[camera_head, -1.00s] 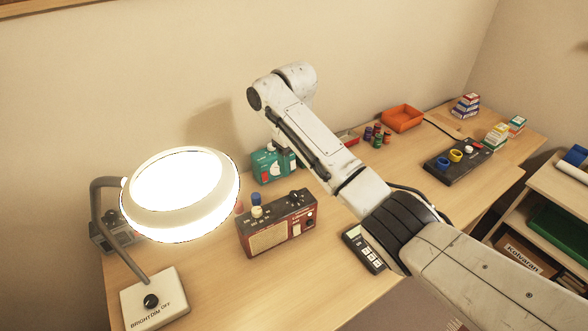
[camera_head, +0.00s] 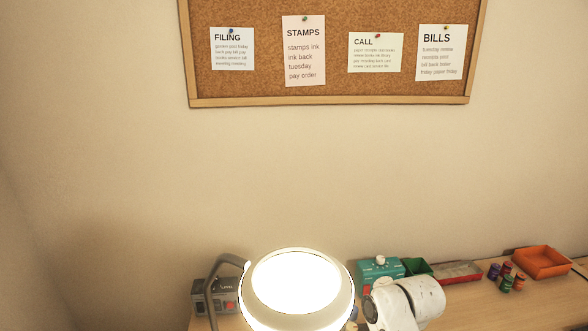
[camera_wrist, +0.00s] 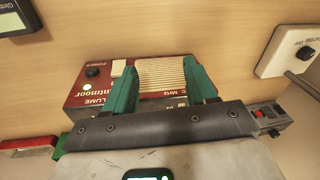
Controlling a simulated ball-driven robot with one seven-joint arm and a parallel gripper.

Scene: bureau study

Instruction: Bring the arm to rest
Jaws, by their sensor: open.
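My gripper (camera_wrist: 163,82) shows in the wrist view with its two teal fingers spread apart and nothing held between them. Below and beyond the fingers is the red radio (camera_wrist: 95,88) with a cream speaker grille; I cannot tell how far the fingertips are from it. In the head view only a white, rounded part of my arm shows at the bottom edge, right of the lit lamp. The gripper itself is out of that view.
The glowing lamp (camera_head: 297,285) stands close left of my arm. Behind are a teal device (camera_head: 380,270), a green tray (camera_head: 417,267), an orange tray (camera_head: 541,262) and several small bottles. A corkboard (camera_head: 330,90) with notes hangs above. The wrist view shows a lamp switch box (camera_wrist: 290,50).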

